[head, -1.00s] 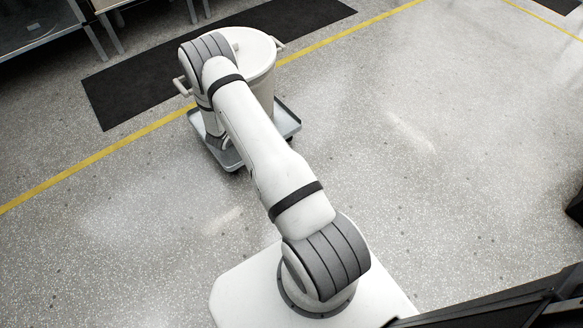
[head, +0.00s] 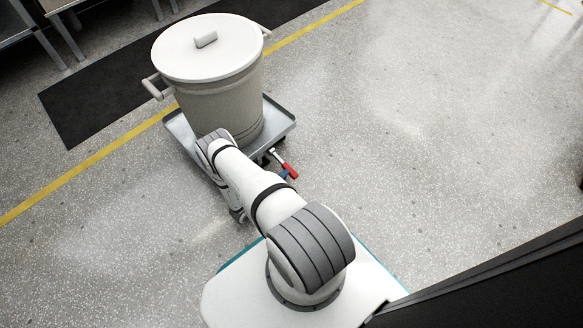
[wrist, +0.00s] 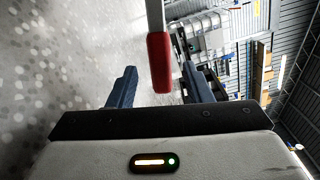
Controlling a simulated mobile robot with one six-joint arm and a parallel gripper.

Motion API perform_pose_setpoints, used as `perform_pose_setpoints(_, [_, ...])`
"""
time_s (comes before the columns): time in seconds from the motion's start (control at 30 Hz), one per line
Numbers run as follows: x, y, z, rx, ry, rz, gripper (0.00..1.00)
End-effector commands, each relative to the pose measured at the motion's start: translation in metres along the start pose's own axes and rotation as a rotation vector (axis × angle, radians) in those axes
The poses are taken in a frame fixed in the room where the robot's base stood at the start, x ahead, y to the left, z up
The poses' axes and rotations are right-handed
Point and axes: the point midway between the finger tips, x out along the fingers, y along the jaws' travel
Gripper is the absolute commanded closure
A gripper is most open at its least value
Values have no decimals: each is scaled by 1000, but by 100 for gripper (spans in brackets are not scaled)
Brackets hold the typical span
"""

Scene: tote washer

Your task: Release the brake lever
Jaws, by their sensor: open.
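The brake lever (head: 289,170) has a red grip on a pale metal bar and sticks out at the near right side of the dolly (head: 281,129). In the wrist view its red end (wrist: 160,62) hangs down between the two blue fingers of my gripper (wrist: 159,80). The fingers are open, one on each side of the red grip, with a gap visible to the left one. I cannot tell whether the right finger touches it. In the head view my arm hides most of the gripper; only a bit of blue shows beside the lever.
A large lidded pale bin (head: 215,85) with side handles stands on the dolly. A black mat (head: 75,105) and a yellow floor line (head: 85,164) lie behind. The floor on the right is clear. A dark panel (head: 500,285) fills the lower right corner.

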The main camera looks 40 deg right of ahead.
Motion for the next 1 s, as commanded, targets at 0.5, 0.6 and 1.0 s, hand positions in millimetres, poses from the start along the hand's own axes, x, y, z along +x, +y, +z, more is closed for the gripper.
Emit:
perform_pose_setpoints(0.5, [61,0,-2,-2,6,0,55])
perform_pose_setpoints(0.6, [62,0,-2,-2,6,0,55])
perform_pose_setpoints(1.0, [62,-1,-2,-2,7,0,76])
